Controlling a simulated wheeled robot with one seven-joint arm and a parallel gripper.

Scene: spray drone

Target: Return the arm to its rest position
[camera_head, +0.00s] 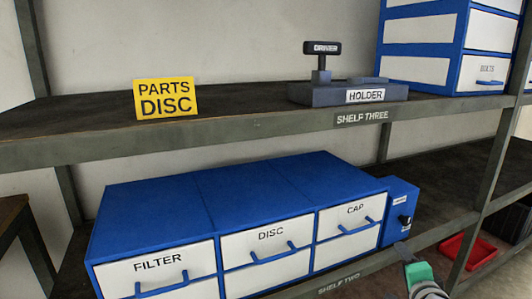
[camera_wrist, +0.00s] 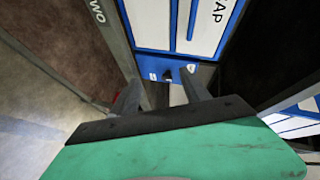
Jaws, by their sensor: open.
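My gripper (camera_wrist: 162,78) shows in the wrist view with its two dark fingers apart and nothing between them. The green gripper body fills the bottom of that view. In the head view, part of my gripper (camera_head: 403,250) shows at the lower right, in front of shelf two and below the small blue box (camera_head: 399,212). The fingers are too small there to judge. The small blue box with a black knob also shows beyond the fingers in the wrist view (camera_wrist: 150,66). Most of my arm is out of view.
A blue cabinet (camera_head: 250,194) with white drawers labelled FILTER, DISC and CAP stands on shelf two. Shelf three (camera_head: 240,122) above holds a yellow PARTS DISC sign (camera_head: 166,98), a holder (camera_head: 330,94) and a bolts cabinet (camera_head: 460,40). A red bin (camera_head: 468,252) lies at right.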

